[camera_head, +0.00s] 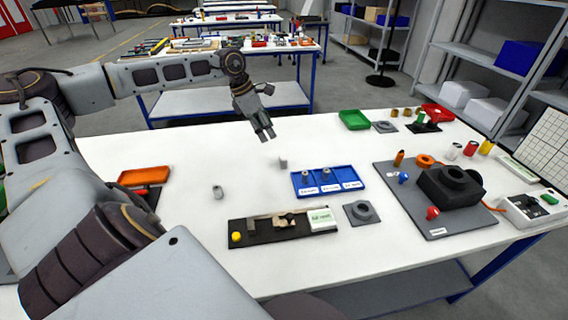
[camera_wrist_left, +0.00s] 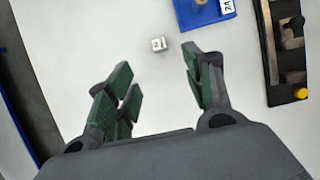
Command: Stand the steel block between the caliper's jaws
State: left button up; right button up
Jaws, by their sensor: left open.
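The steel block (camera_head: 283,162) is a small grey piece standing on the white table, just beyond the left end of the blue tray. It also shows in the left wrist view (camera_wrist_left: 158,45), with markings on a face. The caliper (camera_head: 268,233) lies on a black base nearer to me, with metal jaws, a yellow knob and a green-and-white display; part of it shows in the left wrist view (camera_wrist_left: 268,60). My left gripper (camera_head: 268,136) is open and empty, above the table and apart from the block. My right gripper is not in view.
A blue tray (camera_head: 336,187) with grey pegs stands right of the block. A small grey cylinder (camera_head: 218,191), an orange tray (camera_head: 144,177) and a grey square fixture (camera_head: 362,213) are nearby. A grey board (camera_head: 459,222) with a black housing lies right.

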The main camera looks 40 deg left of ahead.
pick_arm(q)
jog(key=shift+f, duration=0.1)
send_near(283, 158)
jog(key=shift+x, duration=2)
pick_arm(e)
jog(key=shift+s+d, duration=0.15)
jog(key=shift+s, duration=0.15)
pick_arm(q)
jog(key=shift+s+f, duration=0.15)
jog(key=shift+f, duration=0.05)
jog(key=shift+f, duration=0.35)
jog(key=shift+w+d+f+p, duration=0.2)
jog(key=shift+w+f, duration=0.1)
jog(key=shift+f, duration=0.15)
jog(key=shift+w+d+f+p, duration=0.2)
jog(key=shift+w+f, duration=0.1)
jog(key=shift+f, duration=0.2)
jog(key=shift+x, duration=0.95)
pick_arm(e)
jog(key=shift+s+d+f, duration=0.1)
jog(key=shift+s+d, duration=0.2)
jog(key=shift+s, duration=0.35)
